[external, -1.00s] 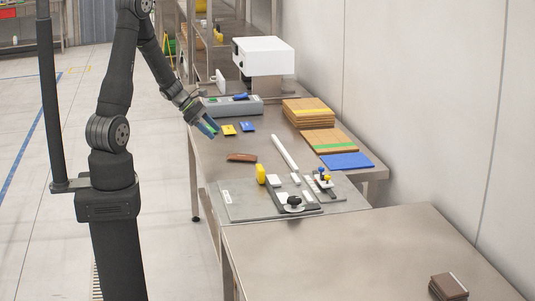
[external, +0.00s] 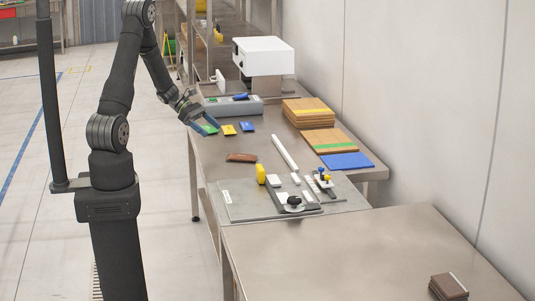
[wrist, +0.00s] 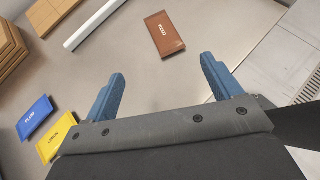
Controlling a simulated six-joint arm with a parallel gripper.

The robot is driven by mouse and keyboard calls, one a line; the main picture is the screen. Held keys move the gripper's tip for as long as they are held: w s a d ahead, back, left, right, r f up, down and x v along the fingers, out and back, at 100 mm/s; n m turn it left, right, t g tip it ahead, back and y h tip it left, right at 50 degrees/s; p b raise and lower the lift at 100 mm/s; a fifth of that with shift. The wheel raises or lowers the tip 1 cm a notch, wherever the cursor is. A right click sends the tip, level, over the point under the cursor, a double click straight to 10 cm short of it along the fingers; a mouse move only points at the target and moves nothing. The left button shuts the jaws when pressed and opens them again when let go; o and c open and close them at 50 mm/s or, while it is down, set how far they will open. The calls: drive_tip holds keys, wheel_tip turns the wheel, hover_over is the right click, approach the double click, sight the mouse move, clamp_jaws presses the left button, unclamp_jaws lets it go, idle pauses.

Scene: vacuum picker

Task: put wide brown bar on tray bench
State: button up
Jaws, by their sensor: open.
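A flat brown bar (external: 241,157) with white lettering lies on the metal workbench (external: 215,172), near its left edge. In the wrist view the brown bar (wrist: 165,33) lies beyond the fingertips, roughly in line with the gap between them. My gripper (external: 202,120) is open and empty, above the bench's left edge, farther back than the bar. Its two blue fingers (wrist: 162,68) stand well apart in the wrist view. A second, mostly bare metal bench (external: 340,245) stands in the foreground with a small stack of dark brown pieces (external: 448,287); I cannot tell which bench is the tray bench.
Yellow (external: 229,129), blue (external: 247,127) and green (external: 206,129) packets lie near my gripper. A white bar (external: 284,153) and a fixture plate with clamps (external: 245,205) lie right of and in front of the brown bar. Wooden boards (external: 308,111) are stacked by the wall.

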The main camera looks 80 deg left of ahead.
sight(240, 156)
drive_tip(key=s+a+m+h, duration=0.1)
drive_tip(key=s+a+f+m+h, duration=0.1)
drive_tip(key=a, duration=0.1)
drive_tip(key=shift+a+f+h, duration=0.2)
drive_tip(key=shift+a+h, duration=0.05)
drive_tip(key=shift+h, duration=0.05)
drive_tip(key=x, duration=1.7)
drive_tip(key=shift+w+r, duration=0.15)
drive_tip(key=c, duration=1.4)
wheel_tip(240, 156, up, 4)
drive_tip(key=shift+r, duration=0.15)
drive_tip(key=s+d+r, duration=0.1)
drive_tip(key=d+r, duration=0.6)
drive_tip(key=d, duration=0.5)
drive_tip(key=w+d+r+n+t+y, duration=0.1)
drive_tip(key=w+d+n, duration=0.1)
drive_tip(key=w+d, duration=0.1)
drive_tip(key=w+d+r+n+t+y, duration=0.1)
drive_tip(key=w+d+y, duration=0.1)
drive_tip(key=w+d, duration=0.2)
drive_tip(key=w+d+r+n+t+y, duration=0.1)
drive_tip(key=w+d+n+y, duration=0.1)
drive_tip(key=w, duration=0.3)
drive_tip(key=shift+w+d+r+n+t, duration=0.15)
drive_tip(key=shift+w+d+n+t, duration=0.2)
drive_tip(key=shift+d, duration=0.4)
